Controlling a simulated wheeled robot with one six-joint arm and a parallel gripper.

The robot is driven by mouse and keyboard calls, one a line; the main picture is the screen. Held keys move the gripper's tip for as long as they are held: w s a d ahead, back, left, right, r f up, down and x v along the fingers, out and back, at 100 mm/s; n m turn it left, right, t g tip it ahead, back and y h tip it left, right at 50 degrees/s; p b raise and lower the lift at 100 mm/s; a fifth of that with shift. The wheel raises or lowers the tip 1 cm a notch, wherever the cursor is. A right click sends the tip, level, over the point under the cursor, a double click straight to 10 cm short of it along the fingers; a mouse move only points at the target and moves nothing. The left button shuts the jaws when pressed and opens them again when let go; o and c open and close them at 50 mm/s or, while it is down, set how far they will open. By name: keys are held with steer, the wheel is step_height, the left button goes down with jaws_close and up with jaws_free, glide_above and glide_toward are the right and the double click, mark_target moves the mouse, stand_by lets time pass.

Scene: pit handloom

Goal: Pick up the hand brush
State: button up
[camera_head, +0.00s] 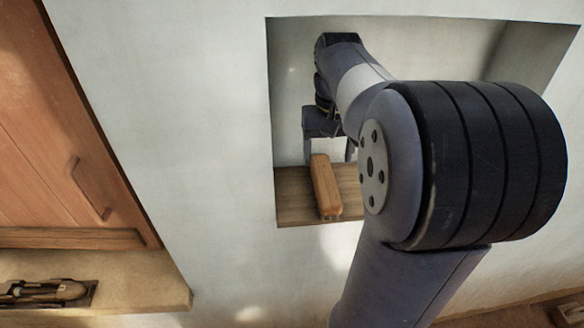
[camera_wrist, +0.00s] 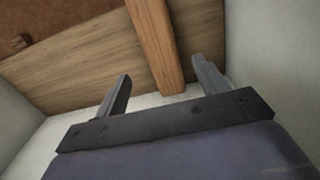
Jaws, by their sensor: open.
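The hand brush (camera_head: 325,188) shows as an orange-brown wooden bar in the wall niche, lying on the wooden niche floor with one end toward the front edge. It also shows in the wrist view (camera_wrist: 157,42), running down from the top between my two fingers. My gripper (camera_head: 329,152) is inside the niche at the brush's rear end. In the wrist view my gripper (camera_wrist: 161,70) is open, with one grey finger on each side of the brush. A gap shows on both sides, wider on the left.
The niche floor (camera_head: 290,200) is a wooden board, bare left of the brush. White niche walls (camera_wrist: 270,60) stand close around my gripper. My arm hides the niche's right part. A wooden door (camera_head: 60,150) and a ledge (camera_head: 150,285) are at the left.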

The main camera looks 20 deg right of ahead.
mark_target(325, 179)
steer(key=shift+w+f, duration=0.2)
steer(key=shift+f, duration=0.05)
steer(key=shift+s+f, duration=0.2)
steer(key=shift+f, duration=0.65)
step_height(325, 179, down, 5)
steer(key=shift+s+a+f+p, duration=0.1)
steer(key=shift+a+p, duration=0.05)
steer(key=shift+p, duration=0.45)
steer(key=c, duration=1.2)
steer(key=shift+s, duration=0.1)
steer(key=shift+c, duration=0.2)
steer(key=shift+s+r+b, duration=0.1)
steer(key=shift+r+b, duration=0.2)
steer(key=shift+b, duration=0.05)
step_height(325, 179, up, 6)
steer(key=shift+r+b, duration=0.1)
steer(key=shift+b, duration=0.25)
steer(key=s+a+b, duration=0.2)
steer(key=s, duration=0.7)
steer(key=s+a+b, duration=0.2)
steer(key=s+a, duration=0.1)
steer(key=s, duration=0.7)
steer(key=shift+a, duration=0.3)
steer(key=shift+r, duration=0.15)
